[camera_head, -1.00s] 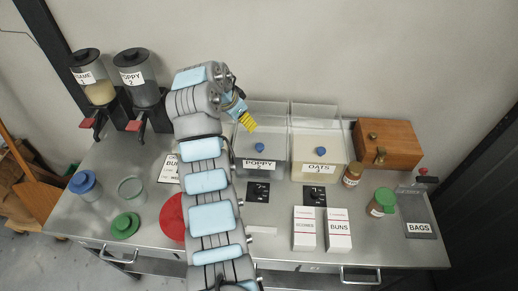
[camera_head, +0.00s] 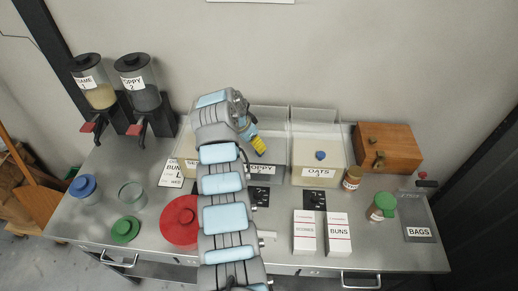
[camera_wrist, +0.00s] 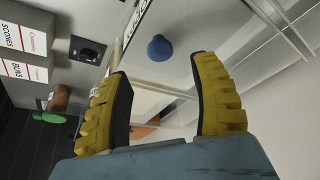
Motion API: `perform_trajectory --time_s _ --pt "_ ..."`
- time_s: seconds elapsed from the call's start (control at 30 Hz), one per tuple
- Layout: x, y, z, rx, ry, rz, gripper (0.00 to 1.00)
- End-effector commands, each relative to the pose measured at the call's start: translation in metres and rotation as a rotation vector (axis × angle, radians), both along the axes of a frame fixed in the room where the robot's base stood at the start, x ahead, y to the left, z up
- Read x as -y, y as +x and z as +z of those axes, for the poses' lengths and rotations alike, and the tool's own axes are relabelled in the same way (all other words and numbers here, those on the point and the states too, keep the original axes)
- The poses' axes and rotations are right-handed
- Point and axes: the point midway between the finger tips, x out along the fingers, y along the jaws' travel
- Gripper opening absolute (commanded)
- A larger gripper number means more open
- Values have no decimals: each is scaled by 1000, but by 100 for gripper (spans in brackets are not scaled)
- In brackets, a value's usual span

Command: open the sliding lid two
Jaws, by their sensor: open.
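In the head view my gripper (camera_head: 258,147), with yellow fingers, is over the middle bin (camera_head: 279,173), labelled POPPY. Its fingers are open and appear empty in the wrist view (camera_wrist: 163,72). The gripper hides that bin's blue knob and much of its lid. The OATS bin (camera_head: 333,178) stands to the right, with a blue knob (camera_head: 320,155) on its clear lid.
A wooden box (camera_head: 390,147) and a small brown jar (camera_head: 352,178) are right of the bins. White SCONES (camera_head: 304,232) and BUNS (camera_head: 339,234) cartons stand in front. Two dispensers (camera_head: 97,82) (camera_head: 138,84) are at the left. Clear panels rise behind the bins.

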Motion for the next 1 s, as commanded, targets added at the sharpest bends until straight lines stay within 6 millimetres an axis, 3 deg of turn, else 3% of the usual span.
perform_trajectory --time_s 0.47,1.0 --pt "11 10 -38 -2 0 1 62" --pt "19 16 -59 1 -1 0 62"
